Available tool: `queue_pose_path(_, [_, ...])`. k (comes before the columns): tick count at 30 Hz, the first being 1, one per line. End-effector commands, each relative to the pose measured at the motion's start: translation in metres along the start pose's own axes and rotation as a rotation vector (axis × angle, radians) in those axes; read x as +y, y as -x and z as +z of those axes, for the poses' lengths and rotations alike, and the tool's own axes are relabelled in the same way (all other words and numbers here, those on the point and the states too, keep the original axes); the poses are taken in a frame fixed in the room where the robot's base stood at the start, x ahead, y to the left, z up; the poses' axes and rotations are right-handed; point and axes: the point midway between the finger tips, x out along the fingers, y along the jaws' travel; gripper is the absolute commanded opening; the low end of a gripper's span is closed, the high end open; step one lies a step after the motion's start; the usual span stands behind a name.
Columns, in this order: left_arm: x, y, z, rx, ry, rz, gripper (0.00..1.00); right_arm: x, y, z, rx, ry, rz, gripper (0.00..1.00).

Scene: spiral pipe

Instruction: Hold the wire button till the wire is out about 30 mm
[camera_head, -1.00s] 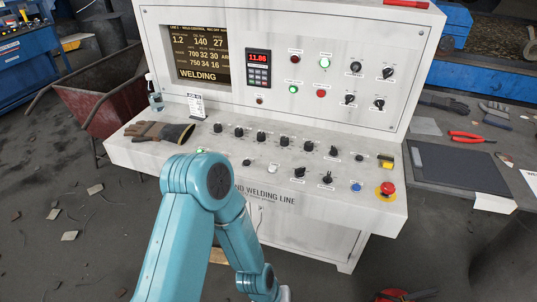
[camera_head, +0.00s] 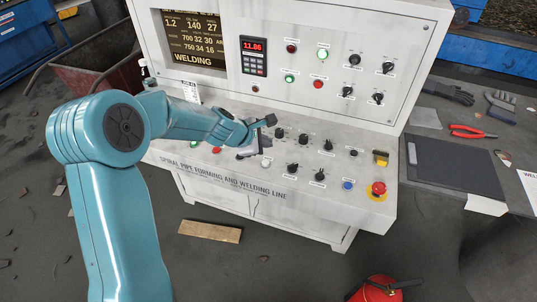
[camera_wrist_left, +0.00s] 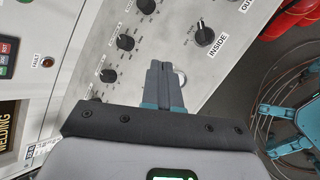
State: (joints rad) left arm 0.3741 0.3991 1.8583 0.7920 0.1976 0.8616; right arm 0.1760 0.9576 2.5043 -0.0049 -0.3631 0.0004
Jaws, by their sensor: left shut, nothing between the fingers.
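The control desk (camera_head: 345,195) carries a row of black knobs and several push buttons. A white round button (camera_head: 266,162) sits at the front of the desk, left of two black selector knobs. It also shows in the left wrist view (camera_wrist_left: 181,77), partly hidden beside the fingers; its label cannot be read. My left gripper (camera_head: 261,154) is shut and empty, low over the desk by the white button. In the left wrist view its closed fingers (camera_wrist_left: 164,68) overlap the button's edge; contact cannot be told. No wire is visible. My right gripper is out of view.
A black knob labelled INSIDE (camera_wrist_left: 205,37) is close to the fingers. A blue button (camera_head: 348,185) and a red emergency stop (camera_head: 378,188) sit farther right. The upright panel (camera_head: 320,45) rises behind, with a display reading WELDING (camera_head: 195,38).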

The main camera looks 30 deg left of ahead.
Motion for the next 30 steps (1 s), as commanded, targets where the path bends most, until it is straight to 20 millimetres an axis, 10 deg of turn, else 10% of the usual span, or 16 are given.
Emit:
queue_pose_path(16, [0.017,0.017,0.001,-0.018,0.064,0.037,0.0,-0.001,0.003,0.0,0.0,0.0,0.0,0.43])
queue_pose_path(30, [-0.004,-0.018,-0.019,-0.017,0.063,0.036,0.0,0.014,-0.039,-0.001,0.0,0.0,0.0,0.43])
